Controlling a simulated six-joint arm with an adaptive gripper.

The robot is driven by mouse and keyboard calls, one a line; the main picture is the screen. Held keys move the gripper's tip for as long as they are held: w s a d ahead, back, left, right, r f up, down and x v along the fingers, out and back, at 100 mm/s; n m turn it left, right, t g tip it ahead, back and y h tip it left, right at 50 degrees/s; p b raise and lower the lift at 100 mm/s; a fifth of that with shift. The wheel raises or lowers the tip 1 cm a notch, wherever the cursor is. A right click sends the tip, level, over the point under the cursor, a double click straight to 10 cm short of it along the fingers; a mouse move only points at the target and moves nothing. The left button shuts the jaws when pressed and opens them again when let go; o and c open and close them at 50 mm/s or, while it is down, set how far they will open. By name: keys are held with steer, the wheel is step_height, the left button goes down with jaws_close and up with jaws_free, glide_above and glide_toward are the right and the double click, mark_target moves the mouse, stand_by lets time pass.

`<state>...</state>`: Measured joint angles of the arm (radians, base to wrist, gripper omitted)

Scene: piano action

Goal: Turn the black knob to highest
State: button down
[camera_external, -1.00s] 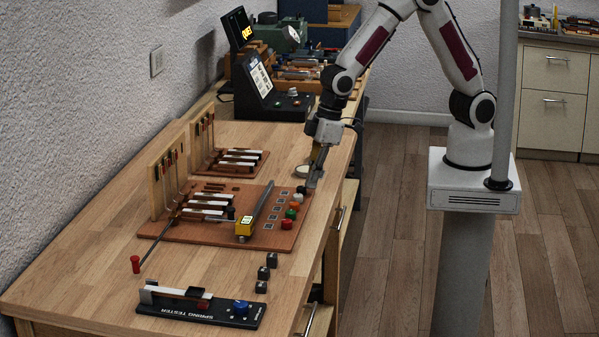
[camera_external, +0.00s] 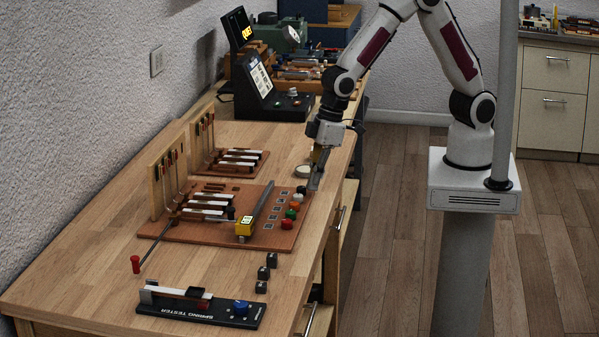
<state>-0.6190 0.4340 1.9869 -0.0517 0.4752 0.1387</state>
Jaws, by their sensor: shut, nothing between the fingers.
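The black knob (camera_external: 301,190) is the far end one of a column of small coloured knobs on the right side of a red-brown board (camera_external: 185,235). It is small in the picture, and its setting cannot be read. My gripper (camera_external: 313,189) points down just right of the black knob, with its fingers shut and nothing held. I cannot tell whether the fingertips touch the knob's side or stand slightly apart from it.
Black cubes (camera_external: 264,273) and a spring tester (camera_external: 200,305) stand in front. A black console (camera_external: 262,95) stands behind.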

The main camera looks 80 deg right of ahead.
steer(key=shift+s+r, duration=0.1)
stand_by(0.3)
steer(key=shift+s, duration=0.25)
stand_by(0.3)
steer(key=shift+w+a+v, duration=0.1)
steer(key=shift+w+v, duration=0.1)
steer(key=shift+v, duration=0.75)
steer(key=shift+w+a+v, duration=0.15)
steer(key=shift+w+v, duration=0.05)
steer(key=shift+v, duration=0.75)
steer(key=shift+w+a+v, duration=0.1)
steer(key=shift+w+v, duration=0.1)
steer(key=shift+v, duration=0.75)
steer(key=shift+r, duration=0.2)
steer(key=shift+w+d+r, duration=0.2)
steer(key=shift+w+d, duration=0.2)
steer(key=shift+d, duration=0.1)
steer(key=shift+w+d+r, duration=0.25)
steer(key=shift+w+d, duration=0.2)
steer(key=shift+d, duration=0.05)
steer(key=shift+f, duration=0.2)
